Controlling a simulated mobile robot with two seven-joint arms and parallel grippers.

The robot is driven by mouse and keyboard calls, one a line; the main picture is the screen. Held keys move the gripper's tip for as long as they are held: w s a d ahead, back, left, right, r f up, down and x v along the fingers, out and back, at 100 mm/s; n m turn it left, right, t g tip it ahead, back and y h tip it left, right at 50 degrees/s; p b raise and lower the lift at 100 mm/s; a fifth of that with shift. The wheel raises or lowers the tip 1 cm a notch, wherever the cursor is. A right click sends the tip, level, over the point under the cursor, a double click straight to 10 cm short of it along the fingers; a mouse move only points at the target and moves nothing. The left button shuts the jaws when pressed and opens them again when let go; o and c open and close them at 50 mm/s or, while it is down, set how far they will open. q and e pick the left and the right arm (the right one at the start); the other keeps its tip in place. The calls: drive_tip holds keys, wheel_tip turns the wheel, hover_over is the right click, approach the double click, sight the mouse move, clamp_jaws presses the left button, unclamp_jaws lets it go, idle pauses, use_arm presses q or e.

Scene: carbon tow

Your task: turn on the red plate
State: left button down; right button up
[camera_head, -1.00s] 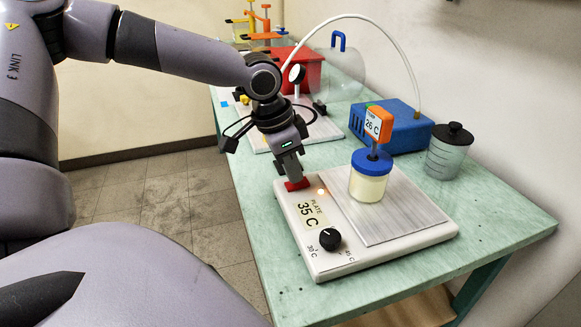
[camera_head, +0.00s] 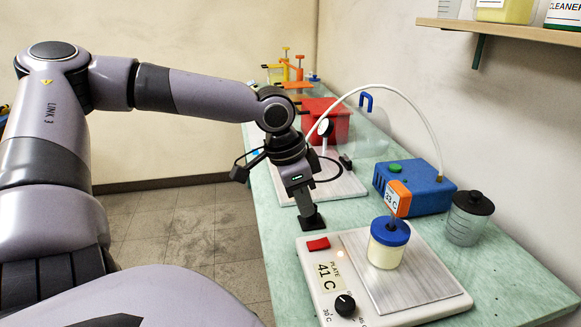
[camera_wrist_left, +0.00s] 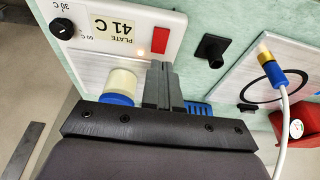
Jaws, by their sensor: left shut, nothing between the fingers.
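The hot plate (camera_head: 330,300) is a white unit with a grey metal top, near the table's front. Its display (camera_head: 328,273) reads 41 C, and a small orange light (camera_head: 340,252) glows beside its red switch (camera_head: 317,244). The red switch also shows in the wrist view (camera_wrist_left: 161,43). A black knob (camera_head: 345,305) is at its front corner. A jar of pale liquid (camera_head: 386,254) with a blue lid and an orange thermometer stands on the metal top. My left gripper (camera_head: 305,204) is shut and empty, above and behind the switch, apart from it. My right gripper is out of view.
A small black piece with a square base (camera_wrist_left: 212,50) is on the table just beyond the plate. The table's left edge is clear.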

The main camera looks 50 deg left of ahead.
use_arm(q)
drive_tip(key=s+v, duration=0.1)
drive_tip(key=v, duration=0.5)
drive_tip(key=shift+a+p, duration=0.25)
drive_tip(key=shift+p, duration=0.2)
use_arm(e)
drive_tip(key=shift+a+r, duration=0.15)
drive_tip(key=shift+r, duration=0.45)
use_arm(q)
drive_tip(key=shift+f, duration=0.2)
drive_tip(key=shift+s, duration=0.15)
